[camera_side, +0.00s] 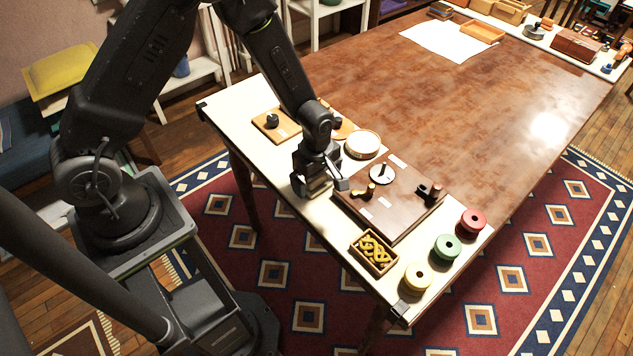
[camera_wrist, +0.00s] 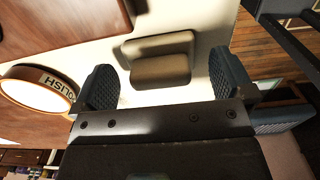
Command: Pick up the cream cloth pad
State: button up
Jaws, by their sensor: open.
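The cream cloth pad (camera_wrist: 160,68) shows in the wrist view as a small beige block with rounded edges, on the white table edge strip. A taller-looking beige part adjoins it behind. My gripper (camera_wrist: 166,84) is open and empty, with one dark ribbed finger to the left of the pad and one to the right. The pad lies just ahead of and between the fingers, with gaps on both sides. In the side view my gripper (camera_side: 325,187) is low over the strip, left of the brown board, and hides the pad.
A brown board (camera_side: 398,218) with small fittings lies right beside my gripper. A round polish tin (camera_side: 362,144) stands behind it; it also shows in the wrist view (camera_wrist: 38,88). A small wooden tray (camera_side: 374,253) and red, green and yellow spools sit toward the near corner.

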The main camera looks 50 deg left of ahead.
jog(key=shift+f, duration=0.65)
jog(key=shift+c, duration=0.5)
jog(key=c, duration=0.8)
jog(key=shift+r, duration=0.1)
jog(key=shift+r, duration=0.6)
notch_tip(320, 180, up, 3)
jog(key=shift+f, duration=0.1)
jog(key=s+a+r, duration=0.1)
jog(key=a+r, duration=0.1)
jog(key=a, duration=0.1)
jog(key=s+a+r, duration=0.1)
jog(key=a+r, duration=0.1)
jog(key=a, duration=0.2)
jog(key=s+a+r, duration=0.2)
jog(key=a+r, duration=0.1)
jog(key=a, duration=0.1)
